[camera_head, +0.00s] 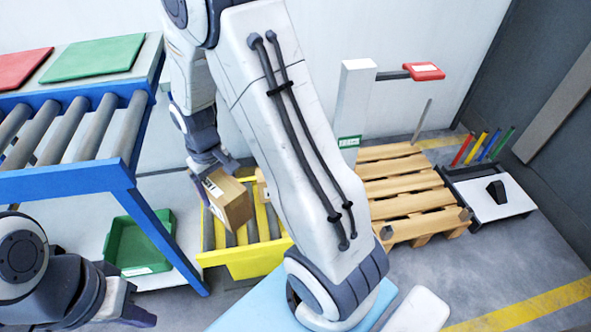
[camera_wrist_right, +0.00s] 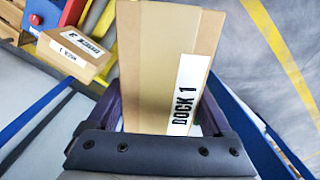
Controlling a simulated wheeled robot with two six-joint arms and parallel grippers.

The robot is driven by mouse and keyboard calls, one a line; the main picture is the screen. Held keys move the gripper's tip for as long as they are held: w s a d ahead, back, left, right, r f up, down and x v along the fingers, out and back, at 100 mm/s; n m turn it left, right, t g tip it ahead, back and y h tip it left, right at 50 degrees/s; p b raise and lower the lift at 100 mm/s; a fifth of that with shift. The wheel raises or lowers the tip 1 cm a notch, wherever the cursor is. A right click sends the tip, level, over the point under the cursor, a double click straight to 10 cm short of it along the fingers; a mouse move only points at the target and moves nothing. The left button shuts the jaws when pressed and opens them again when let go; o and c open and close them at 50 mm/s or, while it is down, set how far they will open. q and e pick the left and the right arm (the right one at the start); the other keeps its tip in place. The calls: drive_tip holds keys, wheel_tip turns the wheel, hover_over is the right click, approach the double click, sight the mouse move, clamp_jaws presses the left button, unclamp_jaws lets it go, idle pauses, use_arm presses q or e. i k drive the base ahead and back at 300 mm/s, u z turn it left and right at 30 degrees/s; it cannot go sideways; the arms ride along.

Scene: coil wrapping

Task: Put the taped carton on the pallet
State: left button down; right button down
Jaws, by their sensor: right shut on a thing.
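A brown carton (camera_head: 229,203) with a white label hangs in my right gripper (camera_head: 212,165), over the yellow-framed roller section. In the right wrist view the carton (camera_wrist_right: 155,65) is between the right fingers, with a "DOCK 1" label and a paler band along it. I cannot tell for sure whether that band is tape. The wooden pallet (camera_head: 405,190) lies on the floor to the right, bare where visible and partly hidden by my right arm. My left gripper (camera_head: 130,298) is low at the left, away from the carton; its finger gap is unclear.
Another labelled carton (camera_wrist_right: 75,55) sits near the yellow frame (camera_head: 245,262). A blue roller conveyor (camera_head: 70,140), green bin (camera_head: 140,243) and pale blue surface (camera_head: 250,312) are close. A white post (camera_head: 354,100) with a red-topped arm stands behind the pallet; a white-topped platform (camera_head: 490,195) is right of it.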

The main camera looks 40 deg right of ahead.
sight(398, 195)
drive_tip(key=k, duration=0.5)
drive_tip(key=u, duration=1.4)
drive_tip(key=k, duration=1.6)
drive_tip(key=z, duration=2)
drive_tip(key=i, duration=0.95)
